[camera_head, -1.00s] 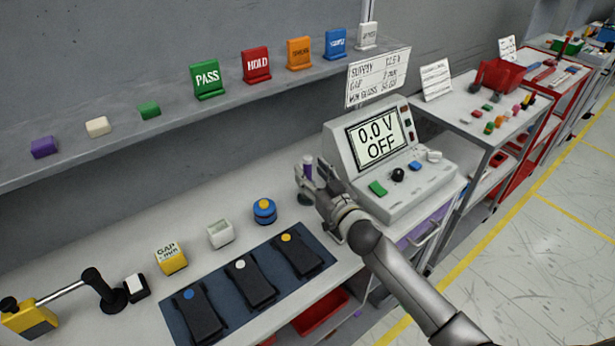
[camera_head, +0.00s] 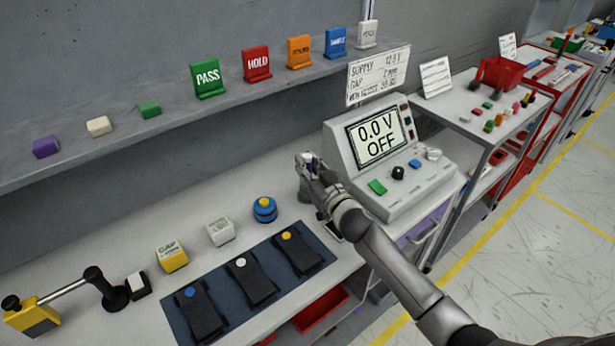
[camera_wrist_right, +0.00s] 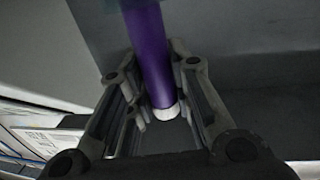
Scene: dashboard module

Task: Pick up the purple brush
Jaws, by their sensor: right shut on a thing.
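The purple brush shows in the right wrist view as a purple handle (camera_wrist_right: 148,50) with a pale end, standing between the two fingers. My right gripper (camera_head: 310,163) is shut on the handle, left of the meter box. In the head view the gripper hides most of the brush. A grey-green holder (camera_head: 305,193) shows just below the gripper. I cannot tell whether the brush's lower end is still in it. My left gripper is not in view.
The meter box (camera_head: 370,150) reading "0.0 V OFF" stands close right of the gripper. A blue mat (camera_head: 222,290) with black devices lies in front. A blue round pot (camera_head: 264,209) sits to the left. The shelf (camera_head: 130,140) with coloured signs runs behind.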

